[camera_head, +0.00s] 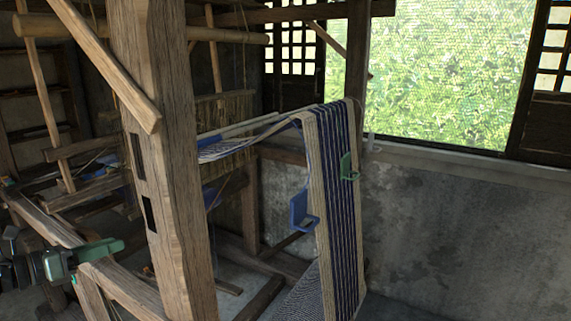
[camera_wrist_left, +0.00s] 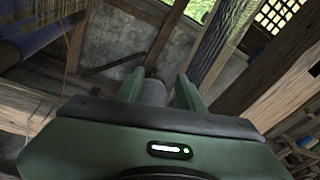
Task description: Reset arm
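My left gripper (camera_head: 112,247) is at the lower left of the head view, green with a dark wrist, beside the loom's wooden side beam. In the left wrist view its two green fingers (camera_wrist_left: 160,90) stand apart. A grey rounded shape shows between them, but I cannot tell that anything is held. The wooden loom (camera_head: 165,170) fills the left and middle, its thick post standing in front. Blue striped cloth (camera_head: 340,215) hangs at its right end. My right gripper is not in view.
A blue bracket-like piece (camera_head: 303,211) and a green one (camera_head: 347,168) sit at the hanging cloth. A grey wall (camera_head: 460,240) and a large window (camera_head: 450,75) are behind. Loom beams (camera_head: 125,290) lie close around my left gripper.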

